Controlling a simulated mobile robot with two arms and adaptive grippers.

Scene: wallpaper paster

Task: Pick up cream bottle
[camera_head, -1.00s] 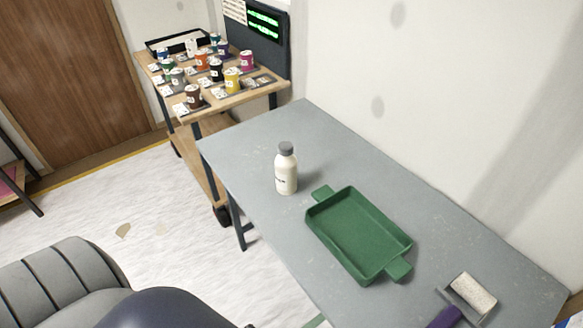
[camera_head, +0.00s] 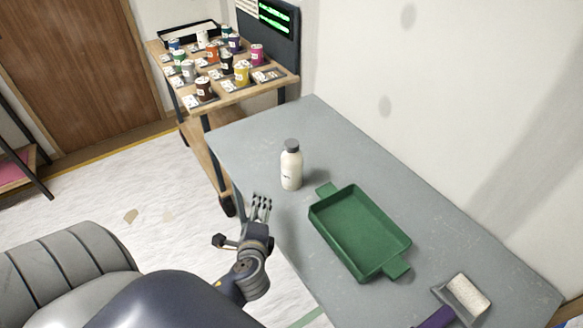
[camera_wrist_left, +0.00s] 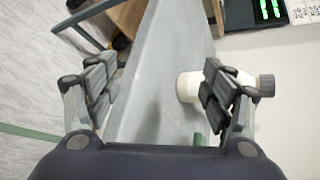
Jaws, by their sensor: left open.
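The cream bottle (camera_head: 291,170), white with a grey cap, stands upright on the grey table (camera_head: 262,135), behind the green tray. My left gripper (camera_head: 261,208) is at the table's left edge, in front of and left of the bottle, apart from it in the head view. In the left wrist view, my gripper (camera_wrist_left: 160,85) is open with nothing between its fingers. There the bottle (camera_wrist_left: 188,88) lies to the right, partly hidden behind the right finger. My right gripper is not in view.
A green tray (camera_head: 335,246) with handles sits right of the bottle. A wooden cart (camera_head: 243,92) with several colored cups stands behind the table, against the wall side.

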